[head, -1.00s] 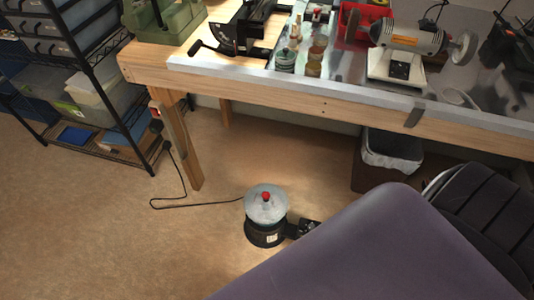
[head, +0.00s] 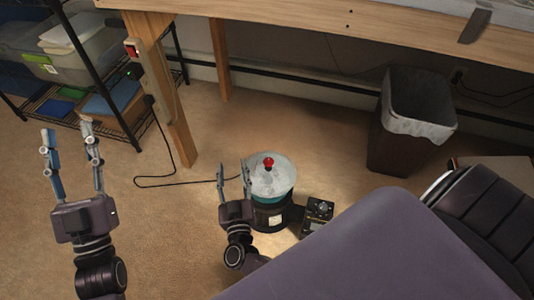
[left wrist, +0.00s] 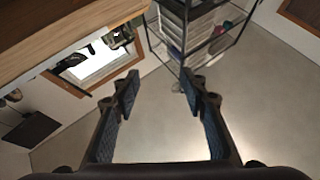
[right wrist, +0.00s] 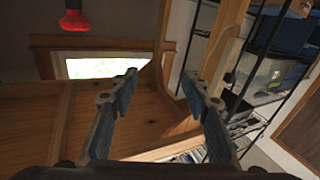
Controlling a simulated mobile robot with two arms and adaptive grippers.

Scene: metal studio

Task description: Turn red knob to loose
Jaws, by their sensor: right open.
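The red knob (head: 268,162) sits on top of the clear domed lid (head: 271,178) of a round dark machine (head: 268,216) on the floor. It also shows at the top left of the right wrist view (right wrist: 74,18). My right gripper (head: 234,172) is open and empty, just left of the lid in the head view. I cannot tell whether it touches the lid. My left gripper (head: 66,132) is open and empty, further left, above bare floor. It is also open in the left wrist view (left wrist: 160,85).
A wooden workbench (head: 300,22) runs across the top, its leg (head: 172,110) behind the machine. A power cord (head: 160,183) lies on the floor. A lined bin (head: 410,125) stands under the bench. A wire shelf (head: 85,75) is at left. A dark seat (head: 480,215) is at right.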

